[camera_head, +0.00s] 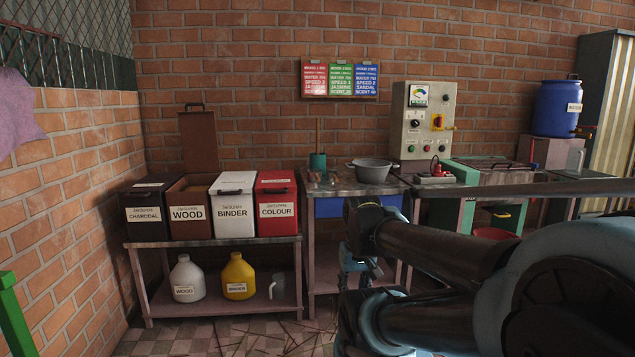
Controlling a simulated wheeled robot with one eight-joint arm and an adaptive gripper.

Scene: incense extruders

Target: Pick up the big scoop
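I cannot make out a big scoop for certain. Some small items (318,178), too small to identify, lie on the left part of the middle metal table (342,188), near a dark green cup (318,160) with a thin stick in it. My gripper (362,280) hangs in front of this table, below its top and apart from those items. My dark arm comes in from the right and partly hides the gripper, so its finger opening is unclear.
A grey pot (372,170) stands on the middle table. Left, a shelf (215,240) bears charcoal (146,213), wood (188,214), binder (232,205) and colour (277,205) bins; the wood lid is raised. Jugs stand below. A control box (424,120) stands behind.

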